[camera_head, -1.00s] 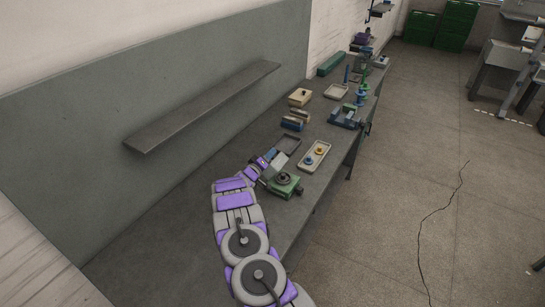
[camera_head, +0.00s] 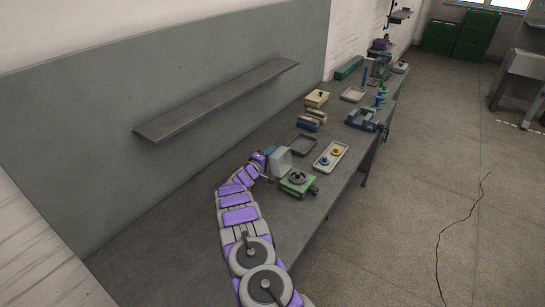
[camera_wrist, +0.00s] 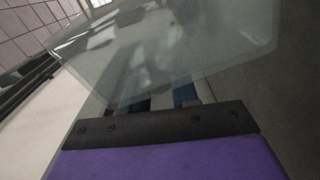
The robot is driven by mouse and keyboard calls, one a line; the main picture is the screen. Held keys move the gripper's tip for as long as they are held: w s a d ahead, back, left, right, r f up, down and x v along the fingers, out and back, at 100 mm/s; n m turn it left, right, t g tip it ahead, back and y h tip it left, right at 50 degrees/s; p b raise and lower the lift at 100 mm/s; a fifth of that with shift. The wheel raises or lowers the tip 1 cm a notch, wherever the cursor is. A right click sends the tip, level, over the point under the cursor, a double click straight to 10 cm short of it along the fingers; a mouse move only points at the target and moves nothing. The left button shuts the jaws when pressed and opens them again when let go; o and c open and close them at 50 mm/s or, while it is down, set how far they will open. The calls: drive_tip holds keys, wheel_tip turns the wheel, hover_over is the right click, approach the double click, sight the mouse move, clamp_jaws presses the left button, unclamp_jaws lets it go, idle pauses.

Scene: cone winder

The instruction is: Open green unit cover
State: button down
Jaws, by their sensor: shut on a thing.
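The green unit (camera_head: 297,182) sits on the bench near its front edge, with a round dark grey part on top. Its pale translucent cover (camera_head: 279,161) stands raised at the unit's back left side, and the top of the unit is exposed. My gripper (camera_head: 269,162) is at the left side of the cover, shut on it. In the wrist view the clear cover (camera_wrist: 170,45) fills the upper middle, right in front of the gripper (camera_wrist: 180,97). The fingertips show only dimly through the cover, and their exact grip is hidden.
A cream tray with yellow and blue round parts (camera_head: 331,156) and a dark empty tray (camera_head: 304,144) lie behind the unit. A blue fixture (camera_head: 362,119) stands farther along the bench (camera_head: 175,235). A grey shelf (camera_head: 220,98) juts from the back panel.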

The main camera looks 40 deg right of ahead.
drive_tip(key=shift+w+a+r, duration=0.15)
drive_tip(key=shift+w+a, duration=0.05)
drive_tip(key=shift+w, duration=0.15)
drive_tip(key=c, duration=1)
unclamp_jaws()
drive_tip(key=shift+c, duration=0.2)
drive_tip(key=shift+o, duration=0.5)
drive_tip(key=shift+s+d+f, duration=0.1)
drive_tip(key=shift+s+f, duration=0.05)
drive_tip(key=shift+f, duration=0.05)
drive_tip(key=p+v, duration=0.2)
drive_tip(key=v, duration=1.5)
drive_tip(key=shift+a, duration=0.25)
